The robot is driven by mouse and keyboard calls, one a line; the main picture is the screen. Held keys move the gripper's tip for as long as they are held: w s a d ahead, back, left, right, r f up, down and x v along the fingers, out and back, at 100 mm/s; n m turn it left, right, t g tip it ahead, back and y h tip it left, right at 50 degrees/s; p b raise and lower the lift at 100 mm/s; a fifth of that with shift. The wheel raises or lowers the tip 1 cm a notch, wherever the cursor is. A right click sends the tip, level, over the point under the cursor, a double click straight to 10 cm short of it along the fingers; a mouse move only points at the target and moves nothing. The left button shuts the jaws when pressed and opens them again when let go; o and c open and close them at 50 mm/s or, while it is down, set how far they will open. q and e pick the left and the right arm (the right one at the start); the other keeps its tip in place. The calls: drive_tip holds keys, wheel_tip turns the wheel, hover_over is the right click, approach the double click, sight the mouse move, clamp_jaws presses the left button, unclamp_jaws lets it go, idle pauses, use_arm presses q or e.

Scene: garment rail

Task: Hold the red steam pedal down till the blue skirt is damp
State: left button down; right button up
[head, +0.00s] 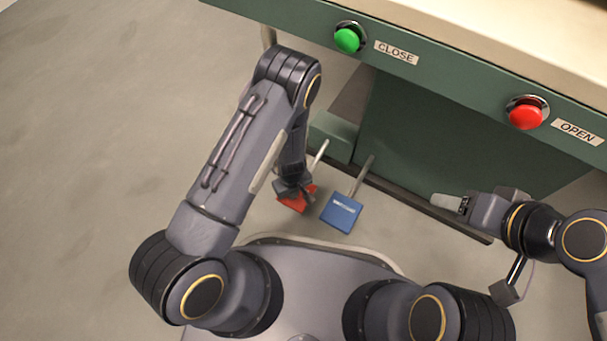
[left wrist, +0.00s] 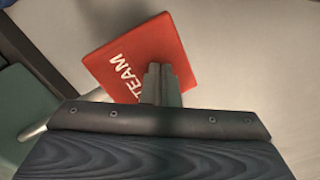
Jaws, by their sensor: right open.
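The red steam pedal (head: 297,203) is low under the green machine, partly hidden by my left gripper (head: 294,189). In the left wrist view the red pedal (left wrist: 150,50) shows white letters reading "TEAM", with part of the plate hidden behind the fingers. My left gripper (left wrist: 158,72) has its fingers together with nothing between them, tips over the pedal's plate. I cannot tell whether they touch it or whether the pedal is down. My right gripper (head: 447,202) is open and empty, off to the right below the machine's edge. The blue skirt is in neither view.
A blue pedal (head: 341,212) sits just right of the red one. The green machine front (head: 450,85) carries a green CLOSE button (head: 348,39) and a red OPEN button (head: 526,115). The grey floor (head: 90,130) at left is clear.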

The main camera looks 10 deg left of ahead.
use_arm(q)
drive_tip(key=shift+s, duration=0.1)
wheel_tip(320, 180, up, 10)
drive_tip(key=p, duration=0.7)
drive_tip(key=shift+f+p, duration=0.25)
drive_tip(key=shift+p, duration=0.05)
idle(0.4)
